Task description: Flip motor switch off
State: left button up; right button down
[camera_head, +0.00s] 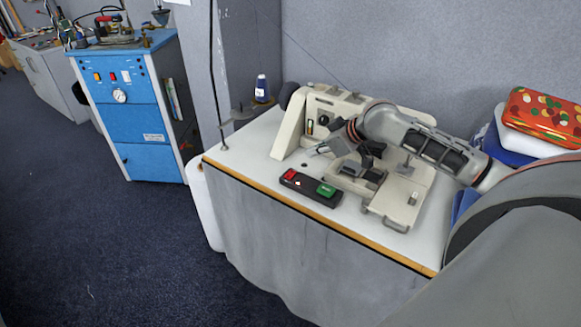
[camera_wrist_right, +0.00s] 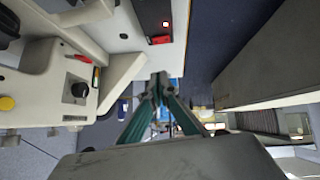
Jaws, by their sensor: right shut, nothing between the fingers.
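The motor switch (camera_head: 310,187) is a black box near the front edge of the cloth-covered table (camera_head: 240,158). It has a red button at its left end and a green button at its right end. In the right wrist view the box (camera_wrist_right: 152,14) shows at the top, with a lit red light and part of the red button. My right gripper (camera_head: 320,149) is shut and empty, above the table behind the switch and apart from it. Its closed fingertips show in the right wrist view (camera_wrist_right: 158,78). My left gripper is not in view.
A cream sewing machine (camera_head: 291,122) stands right beside my right gripper, behind the switch. A blue thread spool (camera_head: 262,90) stands at the back left. A red floral tin (camera_head: 540,112) lies on the right. The table's front left is clear.

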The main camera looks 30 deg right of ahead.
send_over(290, 171)
jog(key=s, duration=0.3)
notch_tip(290, 171, down, 7)
jog(key=shift+w+f, duration=0.15)
jog(key=shift+d+f, duration=0.15)
jog(key=shift+f, duration=0.5)
jog(key=shift+d+f, duration=0.15)
jog(key=shift+f, duration=0.45)
jog(key=shift+d+f, duration=0.1)
jog(key=shift+f, duration=0.6)
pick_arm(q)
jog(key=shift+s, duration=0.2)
